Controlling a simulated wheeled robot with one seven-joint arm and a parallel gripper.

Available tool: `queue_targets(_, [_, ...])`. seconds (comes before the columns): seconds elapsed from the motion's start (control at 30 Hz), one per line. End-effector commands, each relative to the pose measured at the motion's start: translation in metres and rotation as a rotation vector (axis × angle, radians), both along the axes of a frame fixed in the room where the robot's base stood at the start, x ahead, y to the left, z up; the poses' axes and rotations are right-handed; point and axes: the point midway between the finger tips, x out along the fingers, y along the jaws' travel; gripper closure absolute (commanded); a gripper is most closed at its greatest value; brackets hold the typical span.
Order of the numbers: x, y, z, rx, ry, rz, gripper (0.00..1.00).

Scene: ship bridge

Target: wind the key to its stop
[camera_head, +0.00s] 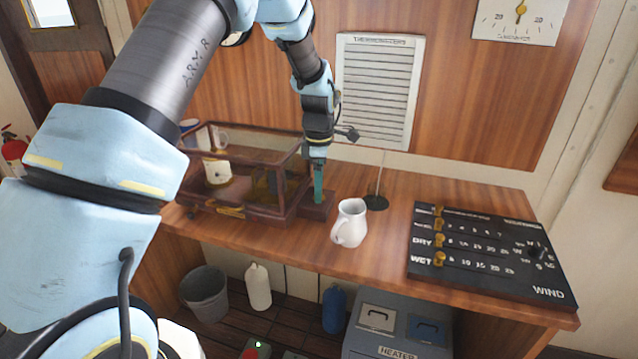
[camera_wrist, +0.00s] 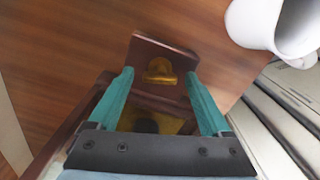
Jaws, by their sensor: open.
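The brass key (camera_wrist: 160,72) shows in the wrist view on a small dark red-brown wooden block, between and just beyond my fingertips. My gripper (camera_wrist: 158,75) is open, with one teal finger on each side of the key and a gap to it on both sides. In the head view my gripper (camera_head: 318,198) points down at the small wooden block (camera_head: 318,211) at the right end of the glass-sided instrument case (camera_head: 262,212). The key is hidden there behind the fingers. I cannot tell how far the key is turned.
A black slider board (camera_head: 490,255) lies at the right of the wooden desk (camera_head: 385,268). A louvred panel (camera_head: 378,90) is on the wall.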

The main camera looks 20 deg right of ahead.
Motion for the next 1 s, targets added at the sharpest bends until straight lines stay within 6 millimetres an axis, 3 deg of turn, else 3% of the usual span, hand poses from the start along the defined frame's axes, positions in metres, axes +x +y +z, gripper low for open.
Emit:
queue_targets(0.13, [0.0000, 0.0000, 0.0001, 0.000, 0.000, 0.000, 0.23])
queue_targets(0.8, [-0.0001, 0.0000, 0.0005, 0.000, 0.000, -0.001, 0.98])
queue_targets(1.0, [-0.0002, -0.0001, 0.0004, 0.000, 0.000, -0.007, 1.00])
